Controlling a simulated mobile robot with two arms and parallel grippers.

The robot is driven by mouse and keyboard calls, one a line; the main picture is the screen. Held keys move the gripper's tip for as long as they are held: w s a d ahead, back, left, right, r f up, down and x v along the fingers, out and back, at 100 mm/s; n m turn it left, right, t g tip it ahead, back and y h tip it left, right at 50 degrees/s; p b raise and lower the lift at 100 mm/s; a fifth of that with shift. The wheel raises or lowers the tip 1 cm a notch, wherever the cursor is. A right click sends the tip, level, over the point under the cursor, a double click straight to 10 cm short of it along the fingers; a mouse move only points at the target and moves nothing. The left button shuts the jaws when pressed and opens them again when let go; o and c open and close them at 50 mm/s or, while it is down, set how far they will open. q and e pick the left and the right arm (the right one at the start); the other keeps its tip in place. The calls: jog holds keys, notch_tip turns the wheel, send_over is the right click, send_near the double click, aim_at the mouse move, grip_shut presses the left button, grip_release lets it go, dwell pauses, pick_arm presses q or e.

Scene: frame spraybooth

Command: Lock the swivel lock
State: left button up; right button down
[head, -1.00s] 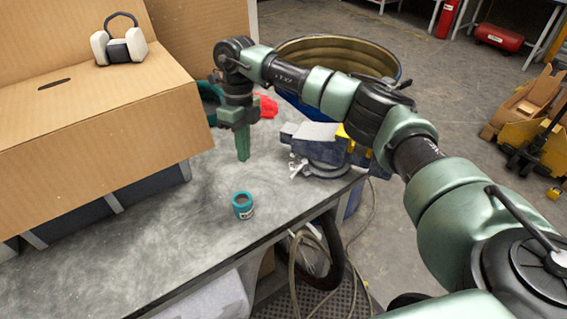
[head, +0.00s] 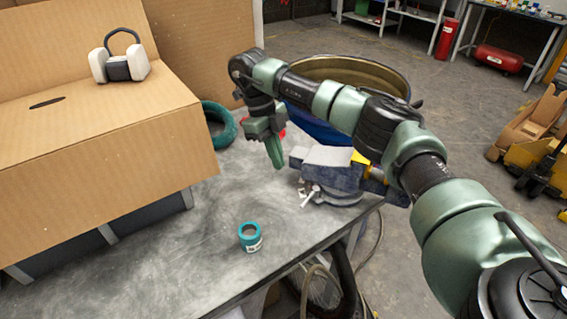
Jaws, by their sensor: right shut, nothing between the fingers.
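The blue bench vise (head: 338,178) sits at the right edge of the grey workbench (head: 190,255). A small pale lever (head: 309,195), which looks like the swivel lock, sticks out at the left of its round base. My right gripper (head: 275,165) is shut and empty, with its green fingers pointing down just left of the vise jaws. It appears apart from the lever, above and behind it in the picture. My left gripper is not in view.
A teal-lidded jar (head: 250,237) stands on the bench front. A cardboard box (head: 100,140) with ear defenders (head: 120,60) on top fills the left. A teal ring (head: 219,124) lies behind. A large drum (head: 345,75) stands beyond the bench. The bench middle is clear.

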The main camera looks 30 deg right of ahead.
jog(key=p+x, duration=0.2)
jog(key=x, duration=0.5)
jog(key=shift+s+d+f, duration=0.1)
jog(key=shift+s+d, duration=0.05)
jog(key=shift+s, duration=0.1)
jog(key=s+p, duration=0.1)
jog(key=s+d+f+p, duration=0.1)
jog(key=shift+s+d, duration=0.15)
jog(key=shift+s, duration=0.15)
jog(key=shift+s+d+f, duration=0.15)
jog(key=shift+s+d, duration=0.05)
jog(key=shift+s, duration=0.3)
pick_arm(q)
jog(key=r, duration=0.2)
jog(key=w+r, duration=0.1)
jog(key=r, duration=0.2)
pick_arm(e)
jog(key=shift+w, duration=0.1)
